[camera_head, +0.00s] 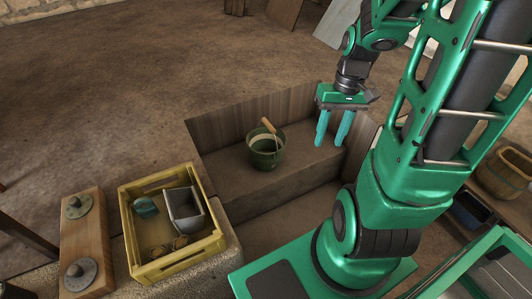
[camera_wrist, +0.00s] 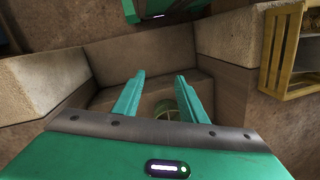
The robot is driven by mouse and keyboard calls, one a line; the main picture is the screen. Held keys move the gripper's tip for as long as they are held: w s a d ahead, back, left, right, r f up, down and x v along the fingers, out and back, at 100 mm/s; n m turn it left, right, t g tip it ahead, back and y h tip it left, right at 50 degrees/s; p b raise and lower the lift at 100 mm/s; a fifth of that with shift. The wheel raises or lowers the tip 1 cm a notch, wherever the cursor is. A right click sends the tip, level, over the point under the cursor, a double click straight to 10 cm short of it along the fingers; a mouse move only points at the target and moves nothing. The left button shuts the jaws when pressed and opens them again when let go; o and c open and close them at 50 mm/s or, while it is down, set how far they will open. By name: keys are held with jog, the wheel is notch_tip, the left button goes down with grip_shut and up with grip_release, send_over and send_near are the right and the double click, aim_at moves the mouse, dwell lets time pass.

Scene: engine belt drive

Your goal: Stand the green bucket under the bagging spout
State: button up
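The green bucket (camera_head: 267,159) stands upright on a raised ledge inside a walled recess. Its wire handle with a wooden grip (camera_head: 268,125) stands up over the rim. My gripper (camera_head: 332,141) hangs to the right of the bucket in the head view, fingers pointing down, apart and empty. In the wrist view my gripper (camera_wrist: 160,90) has its two teal fingers spread, and part of the bucket (camera_wrist: 164,106) shows between and beyond them, partly hidden. I cannot make out a bagging spout in either view.
A yellow crate (camera_head: 146,271) holding a metal scoop (camera_head: 184,210) stands left of the recess. A wooden board (camera_head: 84,236) with two round metal pieces lies beside it. A wicker basket (camera_head: 503,174) stands at right. The dirt floor (camera_head: 130,90) behind is open.

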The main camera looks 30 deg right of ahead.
jog(key=w+f+t+y, duration=0.1)
jog(key=w+f+y, duration=0.2)
jog(key=w+f, duration=0.6)
jog(key=m+t+y, duration=0.4)
jog(key=m+t, duration=0.2)
jog(key=t, duration=0.8)
send_near(269, 127)
jog(key=shift+m, duration=0.3)
jog(key=shift+w+d+f+x, duration=0.1)
jog(key=shift+d+f+x, duration=0.05)
jog(key=shift+x, duration=1.65)
jog(key=shift+w+d+f+x, duration=0.1)
jog(key=shift+d+x, duration=0.1)
jog(key=shift+x, duration=1.6)
jog(key=shift+w+d+f+x, duration=0.1)
jog(key=shift+d+f+x, duration=0.05)
jog(key=shift+x, duration=1.65)
jog(key=shift+s, duration=0.1)
jog(key=c, duration=0.9)
grip_shut()
jog(key=shift+f, duration=0.1)
